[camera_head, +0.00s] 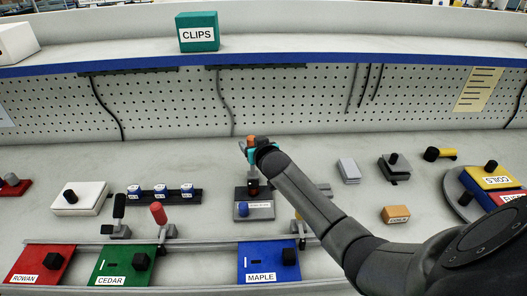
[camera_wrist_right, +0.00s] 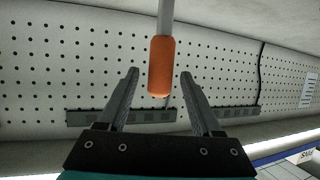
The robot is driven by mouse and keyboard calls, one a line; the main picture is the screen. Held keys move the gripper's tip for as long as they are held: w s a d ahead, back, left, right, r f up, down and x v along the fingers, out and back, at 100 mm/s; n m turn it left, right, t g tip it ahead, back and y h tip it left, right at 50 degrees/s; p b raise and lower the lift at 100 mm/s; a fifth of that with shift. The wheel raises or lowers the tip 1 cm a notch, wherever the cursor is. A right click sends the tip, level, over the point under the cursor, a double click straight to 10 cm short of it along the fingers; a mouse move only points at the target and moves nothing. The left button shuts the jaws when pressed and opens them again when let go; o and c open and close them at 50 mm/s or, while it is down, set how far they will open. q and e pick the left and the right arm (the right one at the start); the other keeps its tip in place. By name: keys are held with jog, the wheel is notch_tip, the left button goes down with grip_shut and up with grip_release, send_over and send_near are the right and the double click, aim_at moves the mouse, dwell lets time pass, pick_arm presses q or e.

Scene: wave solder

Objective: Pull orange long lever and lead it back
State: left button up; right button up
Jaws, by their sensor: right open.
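The orange long lever's grip (camera_wrist_right: 161,66) hangs on a grey rod in the right wrist view. In the picture, its lower end lies between the two fingers of my right gripper (camera_wrist_right: 159,73). The fingers are apart with clear space on both sides of the grip, and they are not closed on it. In the head view a bit of the orange grip (camera_head: 250,141) shows just beyond my right gripper (camera_head: 253,149). My wrist hides most of the lever there. My left gripper is not in view.
A grey-and-dark block with a blue button (camera_head: 243,209) stands below my right wrist. A red-topped lever (camera_head: 158,213) and a black-topped lever (camera_head: 119,206) stand to the left. A blue MAPLE plate (camera_head: 262,270) is in front. A perforated panel (camera_head: 300,105) closes the back.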

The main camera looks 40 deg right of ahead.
jog(key=p+v, duration=0.2)
jog(key=v, duration=1.1)
jog(key=shift+s+p, duration=0.2)
jog(key=shift+p, duration=0.2)
